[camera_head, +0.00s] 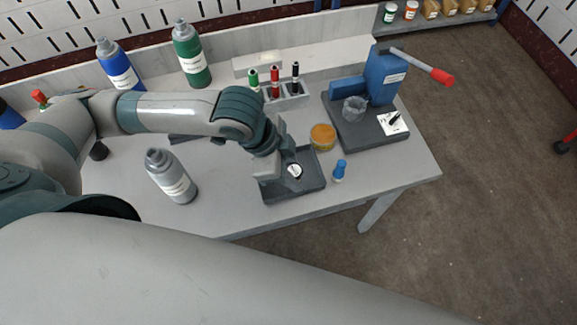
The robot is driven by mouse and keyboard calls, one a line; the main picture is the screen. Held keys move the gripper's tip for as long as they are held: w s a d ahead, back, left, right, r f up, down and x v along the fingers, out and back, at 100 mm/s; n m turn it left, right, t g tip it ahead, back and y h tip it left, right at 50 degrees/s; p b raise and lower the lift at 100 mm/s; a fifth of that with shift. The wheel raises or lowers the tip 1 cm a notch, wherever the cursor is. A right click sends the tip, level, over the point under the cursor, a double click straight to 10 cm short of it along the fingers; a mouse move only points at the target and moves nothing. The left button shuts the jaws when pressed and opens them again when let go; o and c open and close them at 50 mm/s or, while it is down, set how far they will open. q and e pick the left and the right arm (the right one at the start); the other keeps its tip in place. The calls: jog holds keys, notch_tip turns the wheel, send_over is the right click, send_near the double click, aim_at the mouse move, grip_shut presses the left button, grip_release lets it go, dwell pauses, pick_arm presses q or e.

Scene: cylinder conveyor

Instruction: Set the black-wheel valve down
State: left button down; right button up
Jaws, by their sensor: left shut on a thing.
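My left gripper (277,170) reaches down over a dark grey tray (312,187) near the table's front edge. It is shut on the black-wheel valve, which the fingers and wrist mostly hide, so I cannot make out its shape. A round white patch with dark marking (295,171) shows in the tray, just right of the fingers. I cannot tell whether the valve touches the tray floor. My right gripper is not in view.
A blue bottle-shaped piece (340,171) stands right of the tray, and an amber round dish (323,136) behind it. A blue lever press (382,77) stands at the back right. A grey cylinder (172,178) stands to the left. A rack (294,93) holds small coloured pieces.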

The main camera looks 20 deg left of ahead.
pick_arm(q)
jog(key=w+a+f, duration=0.2)
jog(key=w, duration=0.1)
jog(key=w+a+f, duration=0.1)
jog(key=w, duration=0.1)
jog(key=shift+w+f+p, duration=0.15)
jog(key=shift+f+p, duration=0.15)
jog(key=shift+p, duration=0.1)
jog(key=shift+f, duration=0.1)
notch_tip(320, 180, down, 3)
jog(key=shift+r+p, duration=0.15)
jog(key=shift+p, duration=0.3)
jog(key=shift+f, duration=0.55)
jog(key=shift+f, duration=0.1)
jog(key=c, duration=1.4)
grip_release()
jog(key=shift+o, duration=0.2)
jog(key=b+v, duration=0.1)
jog(key=v, duration=1.1)
